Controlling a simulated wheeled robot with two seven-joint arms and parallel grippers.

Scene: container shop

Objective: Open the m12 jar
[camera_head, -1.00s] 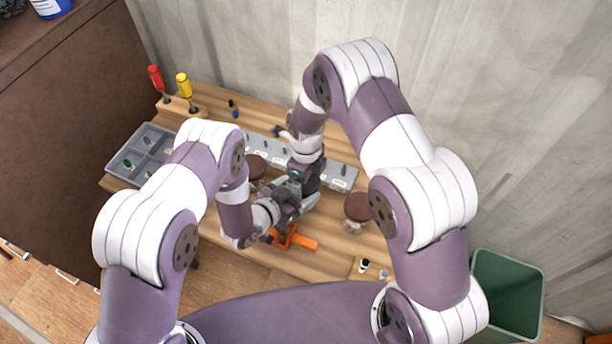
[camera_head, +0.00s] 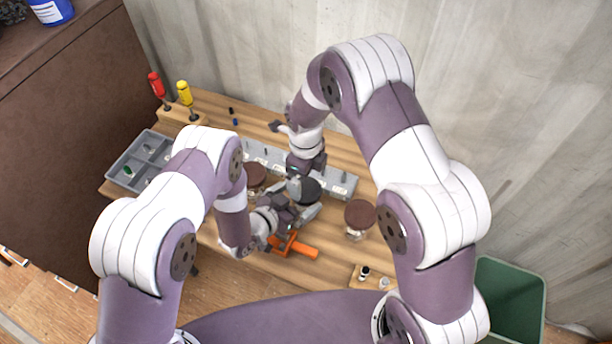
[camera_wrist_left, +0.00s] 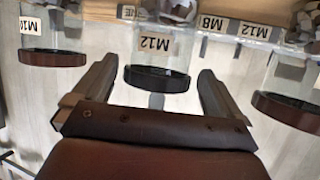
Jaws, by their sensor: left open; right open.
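The M12 jar (camera_wrist_left: 154,45) is clear glass with a dark lid (camera_wrist_left: 157,78); the left wrist view shows it upside down. My left gripper (camera_wrist_left: 158,68) is open, with a finger on each side of this jar and gaps visible beside the glass. In the head view the dark lid (camera_head: 305,191) shows at the table's middle, with my left gripper (camera_head: 294,205) beside it. My right gripper (camera_head: 303,172) is open and points down just behind and above the lid; its fingertips are hard to make out.
Brown-lidded jars stand left (camera_head: 255,174) and right (camera_head: 360,213) of the middle one. A labelled grey rail (camera_head: 343,187) runs behind. An orange tool (camera_head: 300,249) lies in front, a grey compartment tray (camera_head: 119,170) left, screwdrivers (camera_head: 185,94) back left, a green bin (camera_head: 512,300) right.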

